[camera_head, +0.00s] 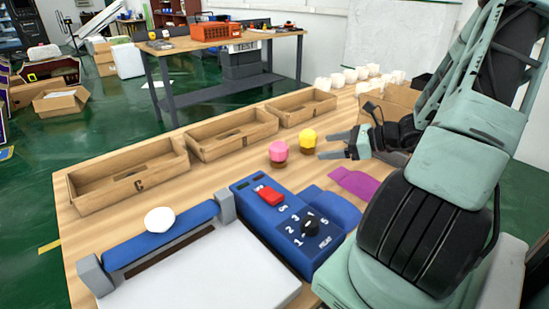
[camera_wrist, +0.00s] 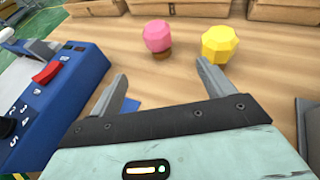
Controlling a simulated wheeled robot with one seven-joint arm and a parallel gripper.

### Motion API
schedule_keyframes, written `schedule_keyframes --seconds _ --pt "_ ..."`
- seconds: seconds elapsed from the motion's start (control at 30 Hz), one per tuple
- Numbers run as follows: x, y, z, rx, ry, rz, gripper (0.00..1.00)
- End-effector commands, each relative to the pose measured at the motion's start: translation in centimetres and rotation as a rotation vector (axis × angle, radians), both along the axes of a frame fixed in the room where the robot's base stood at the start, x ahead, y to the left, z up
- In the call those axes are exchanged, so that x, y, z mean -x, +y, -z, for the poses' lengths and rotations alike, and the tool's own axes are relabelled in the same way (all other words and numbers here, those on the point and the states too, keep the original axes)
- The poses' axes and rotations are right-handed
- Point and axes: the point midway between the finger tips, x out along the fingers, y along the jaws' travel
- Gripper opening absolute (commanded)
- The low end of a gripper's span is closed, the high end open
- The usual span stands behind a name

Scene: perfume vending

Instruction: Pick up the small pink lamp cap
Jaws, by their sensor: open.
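The small pink lamp cap (camera_head: 278,150) has a faceted pink top on a brown base and stands upright on the wooden table. It also shows in the wrist view (camera_wrist: 158,37), ahead of my gripper and between the lines of its two fingers. My gripper (camera_head: 333,144) is open and empty, to the right of the caps in the head view. In the wrist view, my gripper (camera_wrist: 165,82) has its fingers spread, with bare table between them. A similar yellow cap (camera_head: 307,138) stands close to the right of the pink one and is also in the wrist view (camera_wrist: 221,44).
A blue control box (camera_head: 262,222) with a red switch (camera_head: 269,196) and a dial stands in front of the caps. Open wooden boxes (camera_head: 128,185) line the table's far edge. A purple piece (camera_head: 355,183) lies at right. White pieces (camera_head: 366,73) stand farther back.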

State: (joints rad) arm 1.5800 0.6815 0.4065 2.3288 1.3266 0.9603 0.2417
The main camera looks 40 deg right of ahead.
Motion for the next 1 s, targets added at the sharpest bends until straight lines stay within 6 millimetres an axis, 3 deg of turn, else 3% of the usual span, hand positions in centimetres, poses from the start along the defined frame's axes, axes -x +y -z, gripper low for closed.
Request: schedule_keyframes --seconds 0.5,0.77,1.0 --pt "-8.4 3.9 3.9 -0.003 0.0 -0.004 0.81" --pt "-10.1 4.7 4.6 -0.001 0.001 -0.003 0.81" --pt "-12.8 6.2 5.8 -0.003 0.0 -0.005 0.81"
